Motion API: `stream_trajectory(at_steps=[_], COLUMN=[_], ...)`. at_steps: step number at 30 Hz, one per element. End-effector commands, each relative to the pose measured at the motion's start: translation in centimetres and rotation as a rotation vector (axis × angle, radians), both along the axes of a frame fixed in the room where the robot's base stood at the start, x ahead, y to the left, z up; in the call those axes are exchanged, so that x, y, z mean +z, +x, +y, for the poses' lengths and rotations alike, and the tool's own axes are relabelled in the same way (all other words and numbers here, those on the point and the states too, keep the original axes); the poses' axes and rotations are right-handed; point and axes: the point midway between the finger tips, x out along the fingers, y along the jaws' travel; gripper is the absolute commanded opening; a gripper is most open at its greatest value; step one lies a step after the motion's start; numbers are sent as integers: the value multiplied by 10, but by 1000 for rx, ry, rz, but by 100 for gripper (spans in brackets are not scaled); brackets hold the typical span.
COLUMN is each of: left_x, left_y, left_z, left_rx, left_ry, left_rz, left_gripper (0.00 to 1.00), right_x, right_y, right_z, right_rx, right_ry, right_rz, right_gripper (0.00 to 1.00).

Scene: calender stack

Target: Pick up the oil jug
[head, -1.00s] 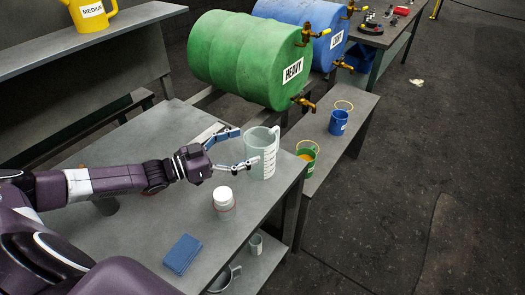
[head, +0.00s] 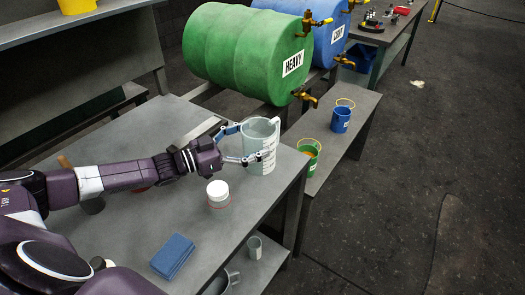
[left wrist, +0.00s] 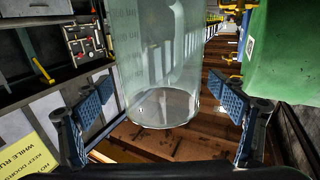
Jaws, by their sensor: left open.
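A clear, greyish oil jug (head: 260,148) with white measuring marks stands upright near the far right corner of the grey table in the head view. My left gripper (head: 245,144) is open, with one finger on each side of the jug. In the left wrist view, the see-through jug (left wrist: 163,80) stands between the spread blue finger pads, with gaps visible at both sides. Its round base shows, and its top is cut off by the frame. My right gripper is not in view.
A white-lidded jar (head: 218,192) stands close below my left gripper. A blue folded cloth or block (head: 173,256) lies near the table's front. A green HEAVY barrel (head: 240,58) lies behind the jug. Green (head: 309,158) and blue (head: 340,121) buckets stand on the low bench.

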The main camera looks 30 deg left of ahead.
Motion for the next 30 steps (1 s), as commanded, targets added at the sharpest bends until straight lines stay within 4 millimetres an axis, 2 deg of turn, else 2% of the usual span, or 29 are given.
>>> stream_trajectory(at_steps=[2, 7, 17, 30], left_x=[-5, -3, -3, -3], left_y=[9, 23, 27, 26], left_z=[-7, -16, -18, -18], left_rx=[-1, 0, 0, 0], left_ry=[-1, 0, 1, 1], left_rz=[-4, -1, 0, 0], left_gripper=[88, 88, 88, 40], right_x=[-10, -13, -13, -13], right_y=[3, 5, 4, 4], right_z=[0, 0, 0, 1], right_rx=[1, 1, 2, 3], right_ry=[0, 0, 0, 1], right_rz=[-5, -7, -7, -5], right_gripper=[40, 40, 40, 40])
